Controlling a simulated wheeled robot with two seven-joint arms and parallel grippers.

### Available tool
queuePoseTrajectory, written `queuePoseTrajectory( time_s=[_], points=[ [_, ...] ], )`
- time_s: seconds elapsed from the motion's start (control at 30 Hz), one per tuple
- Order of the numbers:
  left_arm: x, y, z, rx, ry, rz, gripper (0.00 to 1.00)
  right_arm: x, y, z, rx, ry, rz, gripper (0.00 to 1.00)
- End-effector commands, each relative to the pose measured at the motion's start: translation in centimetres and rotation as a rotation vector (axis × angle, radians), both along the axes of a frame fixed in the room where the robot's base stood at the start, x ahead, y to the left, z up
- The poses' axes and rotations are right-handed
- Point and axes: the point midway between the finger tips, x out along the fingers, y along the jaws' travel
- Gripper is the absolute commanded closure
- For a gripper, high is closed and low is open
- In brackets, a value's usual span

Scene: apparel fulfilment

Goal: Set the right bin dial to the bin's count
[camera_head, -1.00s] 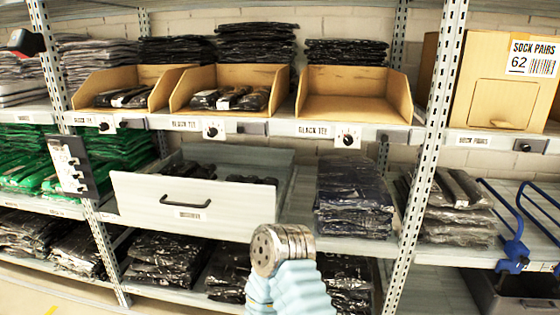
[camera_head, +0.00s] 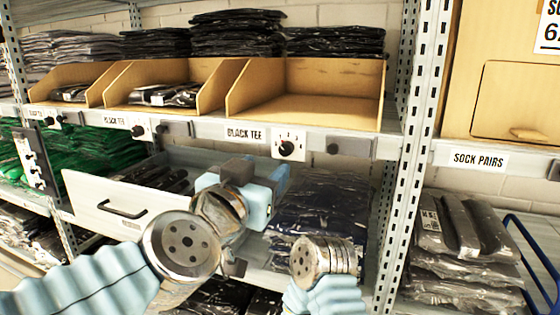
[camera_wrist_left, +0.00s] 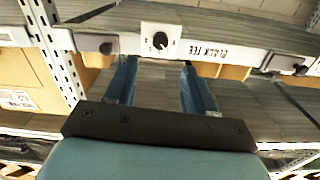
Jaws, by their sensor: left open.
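The right bin (camera_head: 315,95) is an open cardboard bin, and no packages show in it. Its dial (camera_head: 287,148) is a black knob on a white plate on the shelf edge, right of a BLACK TEE label (camera_head: 245,134). The pointer setting is too small to read. My left gripper (camera_head: 268,188) is below and just left of the dial, apart from it; its fingers are hard to make out there. In the left wrist view my left gripper (camera_wrist_left: 158,66) is open and empty, with the dial (camera_wrist_left: 160,42) beyond and between its fingertips. My right gripper is out of view.
Two other bins (camera_head: 160,92) (camera_head: 70,92) to the left hold black packages. A grey drawer (camera_head: 95,205) stands pulled out below the shelf edge. A post (camera_head: 405,150) stands right of the bins. Dark folded packages (camera_head: 330,205) are stacked below the dial.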

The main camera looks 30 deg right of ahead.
Motion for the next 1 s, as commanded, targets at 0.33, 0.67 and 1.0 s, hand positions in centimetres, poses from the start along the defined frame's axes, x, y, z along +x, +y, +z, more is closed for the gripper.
queuePoseTrajectory(
  time_s=[0.33, 0.67, 1.0],
  points=[
    [4.7, -5.5, -0.1, 0.003, 0.001, 0.000, 0.46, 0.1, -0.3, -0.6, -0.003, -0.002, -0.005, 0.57],
    [5.7, -6.7, -0.1, 0.002, 0.001, 0.000, 0.46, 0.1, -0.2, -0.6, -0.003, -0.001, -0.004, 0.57],
    [5.7, -6.7, -0.1, 0.002, 0.001, -0.001, 0.77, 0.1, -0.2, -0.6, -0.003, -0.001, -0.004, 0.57]
  ],
)
